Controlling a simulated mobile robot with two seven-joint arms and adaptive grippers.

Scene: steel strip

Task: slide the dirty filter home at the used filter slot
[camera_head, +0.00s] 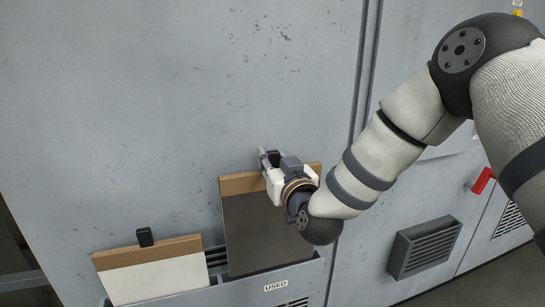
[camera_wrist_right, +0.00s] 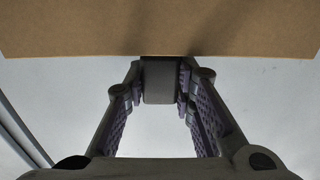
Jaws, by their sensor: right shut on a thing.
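The dirty filter (camera_head: 265,232) is a dark grey panel with a brown top edge. In the head view it stands nearly upright, with its lower edge at the grey rack's slot marked USED (camera_head: 275,286). The rack front hides how deep it sits. My right gripper (camera_head: 270,160) is at the filter's top edge. In the wrist view my right gripper (camera_wrist_right: 160,85) is shut on a dark tab (camera_wrist_right: 159,82) beside the brown edge of the filter (camera_wrist_right: 160,30). My left gripper is not in view.
A white filter (camera_head: 158,278) with a brown top edge and black tab (camera_head: 145,237) stands in the rack to the left. A grey cabinet wall (camera_head: 200,90) rises behind. A vent (camera_head: 425,247) and a red handle (camera_head: 481,180) are on the right.

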